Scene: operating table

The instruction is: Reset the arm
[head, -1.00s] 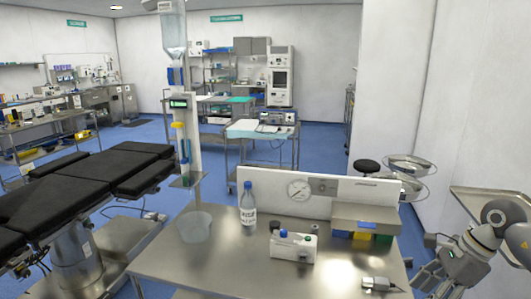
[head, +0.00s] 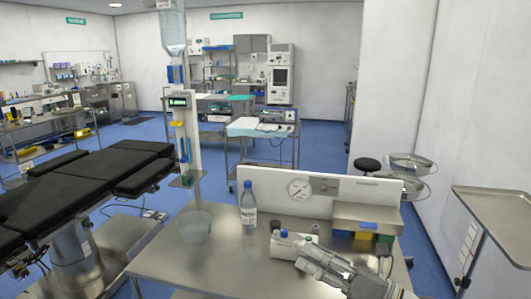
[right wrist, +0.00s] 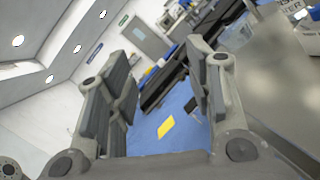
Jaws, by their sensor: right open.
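My right gripper (head: 305,258) reaches in from the lower right over the steel table (head: 165,262), pointing left. In the head view it overlaps the lower front of a white box (head: 285,245) with small capped bottles; I cannot tell whether they touch. The right wrist view shows the right gripper (right wrist: 155,65) with its two fingers wide apart and nothing between them. My left gripper is not in view.
A water bottle (head: 248,208) and a clear beaker (head: 194,227) stand on the table's left half. A grey-topped box (head: 368,217) stands at the back right. A black padded operating table (head: 85,190) is at left. The table's front left is clear.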

